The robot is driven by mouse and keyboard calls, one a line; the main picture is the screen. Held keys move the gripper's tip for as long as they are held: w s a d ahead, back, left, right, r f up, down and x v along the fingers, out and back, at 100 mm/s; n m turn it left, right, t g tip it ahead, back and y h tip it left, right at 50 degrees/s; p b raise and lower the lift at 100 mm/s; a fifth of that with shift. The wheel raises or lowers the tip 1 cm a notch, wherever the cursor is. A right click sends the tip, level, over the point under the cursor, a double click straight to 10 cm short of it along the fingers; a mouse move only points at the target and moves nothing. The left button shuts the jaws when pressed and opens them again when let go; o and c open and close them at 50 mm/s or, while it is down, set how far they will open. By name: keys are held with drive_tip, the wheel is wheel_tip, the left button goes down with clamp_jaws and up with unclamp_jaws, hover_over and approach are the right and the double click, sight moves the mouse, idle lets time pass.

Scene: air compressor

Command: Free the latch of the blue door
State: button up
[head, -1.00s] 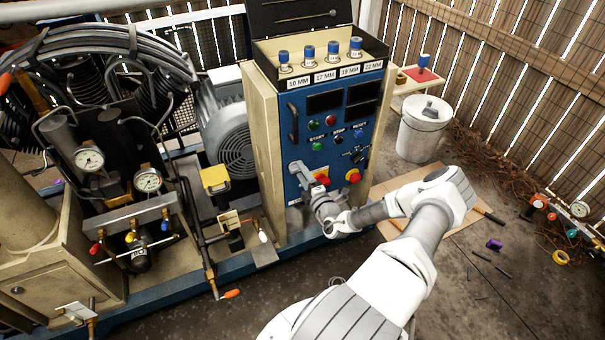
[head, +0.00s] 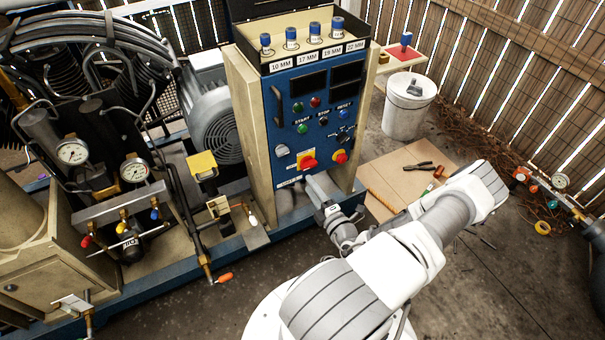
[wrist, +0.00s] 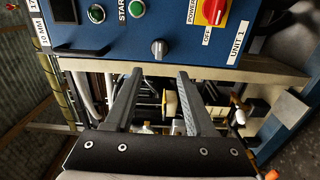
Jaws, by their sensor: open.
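The blue door (head: 300,130) is the front panel of the beige control cabinet and looks closed. Its latch, a small grey knob (head: 281,151), sits near the left edge, below a black handle (head: 277,104). In the wrist view the latch (wrist: 159,49) is just beyond the fingertips, lined up with the gap between them. My gripper (wrist: 159,75) is open and empty, with its fingers apart and not visibly touching the knob. In the head view my gripper (head: 316,185) is in front of the lower panel, below and right of the latch.
A red-on-yellow power switch (head: 307,161) and a second red knob (head: 340,156) sit close to the latch. Buttons are above. Sockets (head: 314,33) stand on the cabinet top. Compressor pipework (head: 205,230) fills the left.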

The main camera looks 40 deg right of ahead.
drive_tip(key=shift+v, duration=1.2)
